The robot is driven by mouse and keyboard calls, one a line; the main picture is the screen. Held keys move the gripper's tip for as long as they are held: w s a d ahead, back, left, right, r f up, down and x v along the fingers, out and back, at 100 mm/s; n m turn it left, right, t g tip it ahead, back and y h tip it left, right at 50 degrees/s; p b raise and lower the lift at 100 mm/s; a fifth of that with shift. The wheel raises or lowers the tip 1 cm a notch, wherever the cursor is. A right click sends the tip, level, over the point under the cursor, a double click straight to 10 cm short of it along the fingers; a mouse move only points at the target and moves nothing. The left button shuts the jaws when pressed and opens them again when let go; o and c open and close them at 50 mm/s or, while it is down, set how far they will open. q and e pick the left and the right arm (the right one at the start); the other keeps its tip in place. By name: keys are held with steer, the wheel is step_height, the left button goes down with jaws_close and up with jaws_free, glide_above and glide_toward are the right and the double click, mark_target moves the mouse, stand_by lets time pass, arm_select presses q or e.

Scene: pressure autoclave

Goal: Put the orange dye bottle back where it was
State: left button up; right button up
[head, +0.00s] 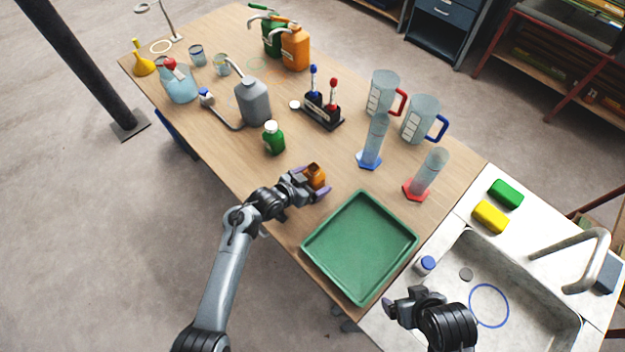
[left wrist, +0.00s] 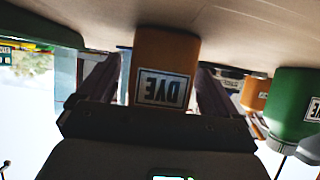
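The orange dye bottle (head: 316,176) is on the wooden table, left of the green tray. Its top looks dark and uncapped. In the left wrist view the bottle (left wrist: 166,60) appears upside down with its DYE label facing the camera, its base at the table surface. My left gripper (head: 312,184) has one finger on each side of the bottle. In the left wrist view the fingers (left wrist: 165,85) look spread, with a narrow gap beside the bottle. My right gripper (head: 405,305) is over the sink's near left edge; its finger opening is unclear.
The green tray (head: 318,244) is close right of the bottle. Cylinders (head: 374,140) stand to the right. A small white disc (head: 294,104) lies farther back.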

arm_select(q)
steer(key=shift+r, duration=0.15)
steer(key=shift+s+a+r, duration=0.25)
steer(key=shift+s+a, duration=0.05)
steer(key=shift+a, duration=0.1)
steer(key=s+a+r+n+y+p, duration=0.25)
steer(key=s+a+y, duration=0.35)
steer(key=s+a, duration=0.95)
steer(key=s+a+r+n+g+y, duration=0.1)
steer(key=s+a+r+n+g, duration=0.1)
steer(key=s, duration=0.7)
steer(key=s+a+r+n+g+y, duration=0.1)
steer(key=s+a+r+n+g, duration=0.1)
steer(key=s, duration=0.7)
steer(key=shift+s+a+r+n+g+y, duration=0.15)
steer(key=shift+a+r+n+g+y, duration=0.2)
steer(key=shift+a, duration=0.3)
